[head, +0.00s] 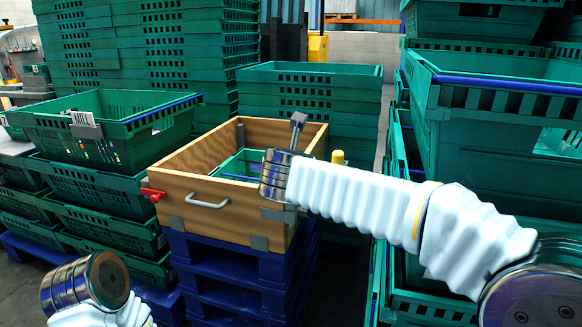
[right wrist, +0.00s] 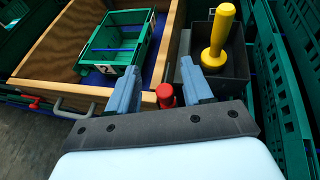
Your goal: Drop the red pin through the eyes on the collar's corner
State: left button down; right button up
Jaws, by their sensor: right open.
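The wooden collar (head: 180,176) stands on stacked blue pallets, with grey brackets at its corners. In the right wrist view, the red pin (right wrist: 165,95) shows its head between the fingertips of my right gripper (right wrist: 160,90). The fingers are apart, one on each side of the pin, and no grip on it is seen. The pin stands near the collar's side wall (right wrist: 168,42), beside a dark box. Its lower part is hidden, and I cannot tell whether it passes through any eyes. In the head view my right arm hides the pin. My left gripper is out of view.
A green crate (right wrist: 90,52) sits inside the collar. A dark box (right wrist: 236,66) beside the collar holds a yellow-handled tool (right wrist: 218,42). A red fitting (head: 152,194) and a metal handle (head: 207,202) are on the collar's outside. Stacked green crates (head: 95,150) crowd both sides.

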jog(key=r+v, duration=0.1)
jog(key=v, duration=1.1)
jog(key=shift+p, duration=0.45)
